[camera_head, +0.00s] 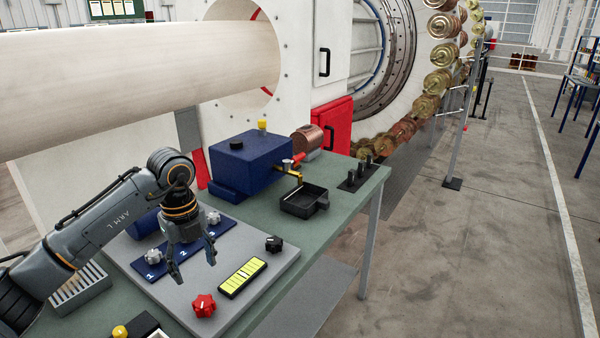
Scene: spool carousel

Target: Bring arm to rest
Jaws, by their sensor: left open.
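My left arm comes in from the left over the green-topped bench (345,207). My left gripper (192,272) points down with its fingers apart and nothing between them. It hangs over a blue numbered panel (184,258) on a grey board (262,283). Grey knobs stand on the panel at the marks 1 (153,256) and 3 (213,218). The middle of the panel is partly hidden by the gripper. My right gripper is not in view.
A red knob (204,305), a black knob (273,243) and a yellow display (242,277) lie right of the gripper. Behind are a blue box (245,165), a black tray (303,200) and a copper spool (307,138). A large pale cylinder (130,80) spans above. Open floor lies right.

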